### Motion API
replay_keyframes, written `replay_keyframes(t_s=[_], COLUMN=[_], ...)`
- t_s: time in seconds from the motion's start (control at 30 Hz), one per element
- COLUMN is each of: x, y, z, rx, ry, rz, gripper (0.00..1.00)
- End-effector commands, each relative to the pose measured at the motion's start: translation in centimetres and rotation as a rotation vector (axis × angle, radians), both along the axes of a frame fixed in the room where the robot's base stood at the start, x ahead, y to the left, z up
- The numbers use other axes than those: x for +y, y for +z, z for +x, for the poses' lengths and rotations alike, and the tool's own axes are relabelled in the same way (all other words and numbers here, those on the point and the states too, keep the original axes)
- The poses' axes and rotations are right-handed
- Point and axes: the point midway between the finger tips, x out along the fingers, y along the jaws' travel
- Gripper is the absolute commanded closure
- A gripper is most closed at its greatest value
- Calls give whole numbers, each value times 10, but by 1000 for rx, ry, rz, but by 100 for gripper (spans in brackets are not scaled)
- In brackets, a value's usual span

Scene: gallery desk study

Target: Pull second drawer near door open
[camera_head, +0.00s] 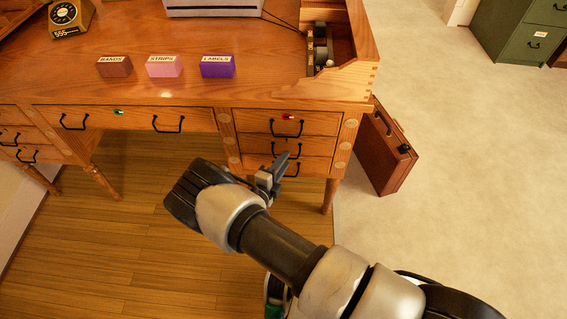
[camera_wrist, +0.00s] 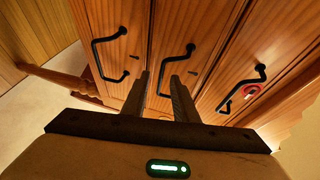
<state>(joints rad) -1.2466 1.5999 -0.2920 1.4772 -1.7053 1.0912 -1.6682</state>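The wooden desk's right pedestal has three stacked drawers with black bail handles. The second drawer (camera_head: 256,145) is the middle one and looks closed; its handle (camera_head: 287,150) is partly behind my gripper. My gripper (camera_head: 282,165) is in front of the pedestal at the lower drawers. In the wrist view the drawers run side by side, and the second drawer's handle (camera_wrist: 179,58) is at the middle. My gripper (camera_wrist: 158,82) has its fingers apart, pointing at that handle, whose near end shows between the fingers. I cannot tell whether they touch it.
The top drawer has a red marked lock (camera_head: 289,116). A brown briefcase (camera_head: 382,155) leans beside the desk's right leg. Small boxes, one labelled LABELS (camera_head: 217,66), stand on the desktop. A green cabinet (camera_head: 515,35) is at the far right. The pale floor right of the briefcase is clear.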

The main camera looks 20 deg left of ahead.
Motion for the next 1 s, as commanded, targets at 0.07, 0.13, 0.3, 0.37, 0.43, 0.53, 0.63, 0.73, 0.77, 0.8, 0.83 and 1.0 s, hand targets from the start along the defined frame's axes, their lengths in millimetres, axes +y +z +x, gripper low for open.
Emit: replay_keyframes(t_s=[0.07, 0.13, 0.3, 0.37, 0.43, 0.53, 0.63, 0.73, 0.77, 0.8, 0.83, 1.0], x=[-1, -1, -1, -1, -1, -1, -1, -1, -1, -1, -1, -1], y=[-1, -1, -1, -1, -1, -1, -1, -1, -1, -1, -1, -1], z=[4, 6, 6, 6, 6, 6, 6, 6, 6, 6, 6, 6], rx=[-1, -1, -1, -1, -1, -1, -1, -1, -1, -1, -1, -1], ry=[0, 0, 0, 0, 0, 0, 0, 0, 0, 0, 0, 0], rz=[0, -1, -1, -1, 0, 0, 0, 0, 0, 0, 0, 0], gripper=[74, 74, 74, 74, 86, 100, 100, 100, 100, 100, 100, 100])
